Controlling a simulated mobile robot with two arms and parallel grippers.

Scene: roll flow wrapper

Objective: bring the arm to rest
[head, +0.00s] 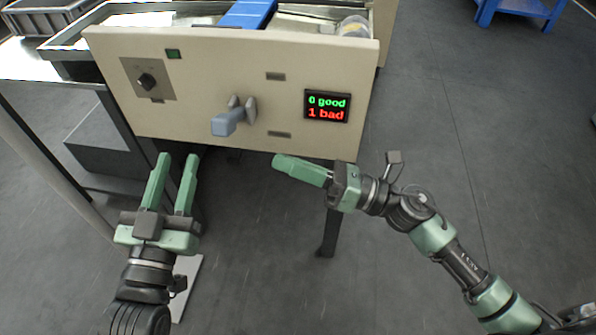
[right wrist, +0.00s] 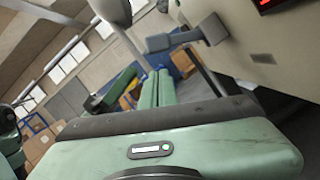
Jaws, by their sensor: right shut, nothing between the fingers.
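My left gripper (head: 179,157) is open and empty, with a clear gap between its two green fingers. It hangs in front of the machine's beige panel, below and left of the grey-blue handle. My right gripper (head: 278,161) is shut with nothing in it, pointing left just below the panel's lower edge. Its closed fingers also show in the right wrist view (right wrist: 157,74). Both grippers appear apart from the handle.
The beige panel (head: 200,70) carries a grey-blue handle (head: 226,123), a black knob (head: 147,81) and a display (head: 327,106) reading "0 good, 1 bad". A blue belt (head: 248,14) lies behind it. A machine leg (head: 330,232) stands below. Open floor lies at right.

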